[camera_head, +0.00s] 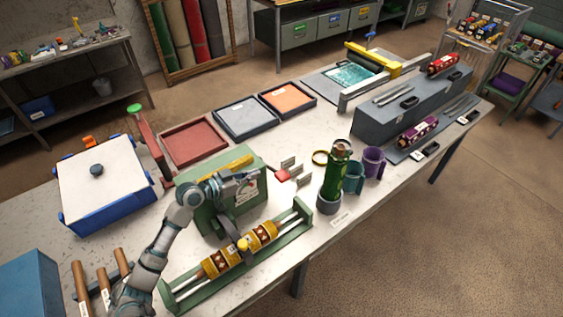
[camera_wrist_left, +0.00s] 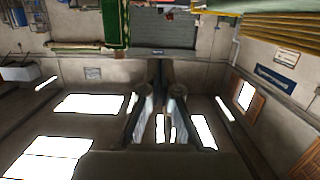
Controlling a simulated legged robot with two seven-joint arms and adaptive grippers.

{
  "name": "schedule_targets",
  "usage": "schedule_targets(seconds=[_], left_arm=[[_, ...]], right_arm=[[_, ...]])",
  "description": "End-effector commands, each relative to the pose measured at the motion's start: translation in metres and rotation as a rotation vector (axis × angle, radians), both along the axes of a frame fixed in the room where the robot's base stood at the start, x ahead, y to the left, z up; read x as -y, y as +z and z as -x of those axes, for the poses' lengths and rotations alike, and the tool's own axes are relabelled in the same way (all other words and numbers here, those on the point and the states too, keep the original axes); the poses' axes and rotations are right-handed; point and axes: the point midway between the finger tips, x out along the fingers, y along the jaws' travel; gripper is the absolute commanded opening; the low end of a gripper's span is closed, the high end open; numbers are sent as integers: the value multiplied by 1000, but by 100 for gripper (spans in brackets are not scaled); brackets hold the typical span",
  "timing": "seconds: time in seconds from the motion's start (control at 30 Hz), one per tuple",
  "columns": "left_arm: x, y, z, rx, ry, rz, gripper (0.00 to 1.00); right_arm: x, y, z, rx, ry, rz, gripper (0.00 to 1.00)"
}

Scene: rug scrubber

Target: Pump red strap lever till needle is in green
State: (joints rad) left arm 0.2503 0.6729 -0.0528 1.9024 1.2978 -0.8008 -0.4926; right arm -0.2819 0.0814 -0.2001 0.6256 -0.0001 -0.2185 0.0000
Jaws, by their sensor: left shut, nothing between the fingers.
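A dark red lever (camera_head: 150,148) with a green knob stands tilted at the left end of a green box-shaped machine (camera_head: 203,212). A pale dial plate (camera_head: 246,192) is on the machine's front face. My left arm crosses the machine's front, so I cannot read the needle. My left gripper (camera_head: 250,182) is shut and empty near that plate, well to the right of the red lever. Its fingers also show in the left wrist view (camera_wrist_left: 158,100), with nothing between them. A smaller red part (camera_head: 283,175) sits right of the machine. My right gripper is not in view.
A green frame with a patterned yellow roller (camera_head: 240,248) lies in front of the machine. A blue-and-white box (camera_head: 105,185) is on the left. A green bottle (camera_head: 336,170) and mugs (camera_head: 374,162) stand right. A red tray (camera_head: 194,142) lies behind the machine.

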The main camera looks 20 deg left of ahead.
Motion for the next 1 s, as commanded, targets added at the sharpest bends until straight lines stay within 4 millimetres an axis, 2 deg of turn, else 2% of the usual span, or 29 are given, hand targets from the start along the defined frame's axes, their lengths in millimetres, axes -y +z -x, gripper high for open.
schedule_targets(seconds=[0.13, 0.4, 0.53, 0.8, 1.0], left_arm=[[-1, 0, 2, 0, 0, 0, 0], [-1, -2, -2, -3, 0, 0, 0], [5, -3, -10, -3, 1, 2, 0], [38, -13, -49, -4, -1, 4, 0], [63, -24, -80, -3, -1, 2, 0]], right_arm=[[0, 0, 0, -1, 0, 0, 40], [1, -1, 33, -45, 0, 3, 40], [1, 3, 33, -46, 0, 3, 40], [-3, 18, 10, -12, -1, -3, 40], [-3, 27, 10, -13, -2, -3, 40]])
